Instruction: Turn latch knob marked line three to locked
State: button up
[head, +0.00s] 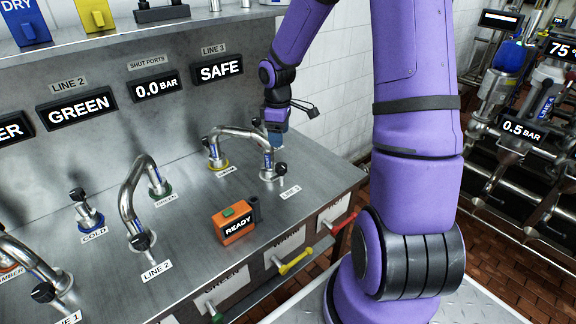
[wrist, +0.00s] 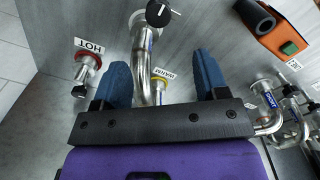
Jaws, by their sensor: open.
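The LINE 3 latch knob (head: 281,168) is a small black knob at the near end of a bent steel pipe (head: 238,131), beside the LINE 3 label (head: 290,191). In the wrist view, a black knob with a pale pointer (wrist: 158,12) sits at the top, beyond the fingertips. My gripper (head: 277,146) hangs above the LINE 3 pipe end, apart from the knob as far as I can tell. In the wrist view, its two blue fingers (wrist: 161,62) are spread, with pipe visible between them. The knob's lock markings are too small to read.
An orange READY box (head: 236,222) stands on the steel bench, left of the LINE 3 label. The LINE 2 pipe (head: 128,190) arches further left. A SAFE display (head: 218,71) is on the back panel under LINE 3. A HOT port (wrist: 88,65) shows left of my fingers.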

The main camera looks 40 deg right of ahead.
aim_at(281, 165)
jog(key=f, duration=1.1)
jog(key=shift+d+f, duration=0.25)
jog(key=shift+f, duration=0.1)
jog(key=c, duration=0.9)
